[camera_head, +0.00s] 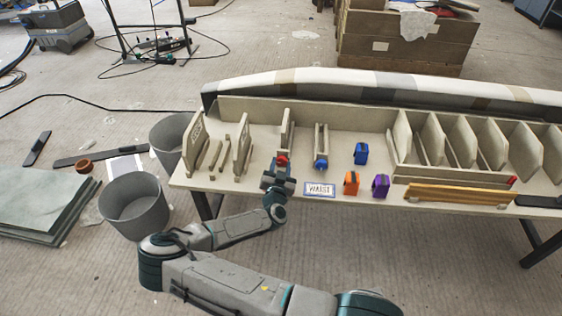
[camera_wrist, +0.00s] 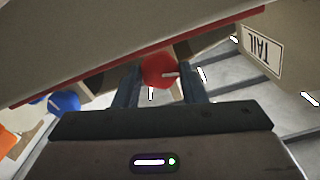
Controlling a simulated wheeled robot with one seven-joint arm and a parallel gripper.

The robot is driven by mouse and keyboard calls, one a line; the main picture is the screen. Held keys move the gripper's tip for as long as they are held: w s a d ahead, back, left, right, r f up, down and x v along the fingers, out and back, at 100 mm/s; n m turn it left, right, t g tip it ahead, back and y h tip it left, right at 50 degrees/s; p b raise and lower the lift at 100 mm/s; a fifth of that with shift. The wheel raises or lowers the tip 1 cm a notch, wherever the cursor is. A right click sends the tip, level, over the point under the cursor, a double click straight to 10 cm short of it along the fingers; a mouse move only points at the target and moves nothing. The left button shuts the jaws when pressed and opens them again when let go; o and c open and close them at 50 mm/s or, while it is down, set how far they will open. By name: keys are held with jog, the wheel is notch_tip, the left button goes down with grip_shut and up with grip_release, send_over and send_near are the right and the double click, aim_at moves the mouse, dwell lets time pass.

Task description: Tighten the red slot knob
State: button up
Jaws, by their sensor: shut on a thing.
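The red slot knob (camera_wrist: 160,71) is a round red knob with a pale mark on its face. It sits between the two fingers of my gripper (camera_wrist: 163,85) in the wrist view, and the fingers are shut on it. In the head view the red knob (camera_head: 282,160) shows at the front of an upright beige slot piece (camera_head: 288,130) on the table, just beyond my gripper (camera_head: 279,172). A blue knob (camera_head: 321,163) is on the slot piece to the right, and it also shows at the left of the wrist view (camera_wrist: 64,102).
Blue (camera_head: 361,154), orange (camera_head: 351,184) and purple (camera_head: 380,186) blocks stand right of my gripper. A "WAIST" label (camera_head: 319,189) lies at the table's front edge. Upright panels (camera_head: 242,147) stand close on the left. A divided rack (camera_head: 480,150) fills the right. Grey bins (camera_head: 136,207) stand on the floor.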

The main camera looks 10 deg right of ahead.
jog(key=shift+r+m+p, duration=0.1)
jog(key=shift+m+p, duration=0.3)
jog(key=shift+p, duration=0.2)
jog(key=shift+m+p, duration=0.6)
jog(key=shift+p, duration=0.15)
jog(key=shift+m, duration=0.3)
jog(key=o, duration=1)
jog(key=p+v, duration=0.2)
jog(key=v, duration=1.2)
